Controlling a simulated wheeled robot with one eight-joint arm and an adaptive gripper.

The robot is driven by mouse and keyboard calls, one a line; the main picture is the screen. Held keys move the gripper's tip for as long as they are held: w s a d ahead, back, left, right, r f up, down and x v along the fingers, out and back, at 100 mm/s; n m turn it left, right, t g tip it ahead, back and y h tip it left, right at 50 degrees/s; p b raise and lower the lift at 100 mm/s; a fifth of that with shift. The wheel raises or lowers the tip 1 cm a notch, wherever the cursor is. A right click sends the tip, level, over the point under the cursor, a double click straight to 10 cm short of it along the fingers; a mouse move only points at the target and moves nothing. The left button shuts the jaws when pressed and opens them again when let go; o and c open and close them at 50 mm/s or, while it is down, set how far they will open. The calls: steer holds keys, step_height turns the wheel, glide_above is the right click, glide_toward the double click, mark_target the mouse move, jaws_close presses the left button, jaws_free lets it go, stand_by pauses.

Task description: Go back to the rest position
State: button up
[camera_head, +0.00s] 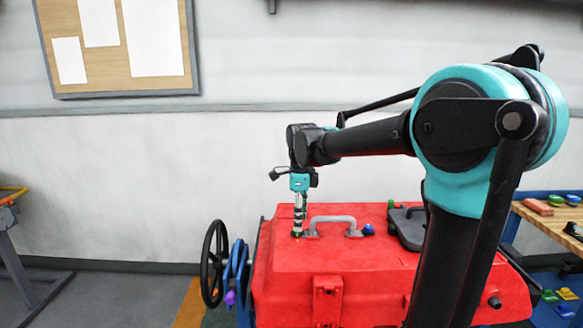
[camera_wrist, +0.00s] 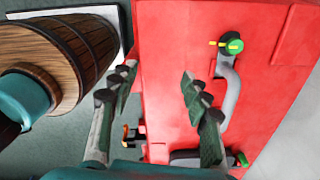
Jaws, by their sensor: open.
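My gripper (camera_head: 298,228) points down over the left part of the top of a red tank (camera_head: 340,285), just left of its grey handle (camera_head: 333,220). The handle (camera_wrist: 229,92) lies just right of the right finger, outside the jaws. I cannot tell whether the fingertips touch the tank. My arm reaches out from the right in the head view, bent at the teal joint.
A black handwheel (camera_head: 214,264) stands at the tank's left. A blue knob (camera_head: 368,230) and a black hatch (camera_head: 407,228) are on the lid. A workbench (camera_head: 555,228) with small parts stands at right. A wooden barrel (camera_wrist: 62,45) shows in the wrist view. Space above the tank is clear.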

steer(key=s+d+f+n, duration=0.2)
steer(key=d+f+n, duration=0.1)
steer(key=s+d+f+n+t, duration=0.1)
steer(key=s+d+f+n, duration=0.2)
steer(key=s+d+f+n+t, duration=0.1)
steer(key=s+d+f+n, duration=0.1)
steer(key=d+f+n, duration=0.1)
steer(key=shift+s+d+f+n, duration=0.2)
steer(key=shift+s+d+n, duration=0.05)
steer(key=shift+d+n, duration=0.3)
steer(key=s+d+f+n+t, duration=0.2)
steer(key=s+d+f+n, duration=0.4)
steer(key=s+f+n, duration=0.2)
steer(key=shift+s+f+n, duration=0.4)
steer(key=shift+s+n, duration=0.7)
steer(key=shift+n, duration=0.15)
steer(key=shift+d, duration=0.1)
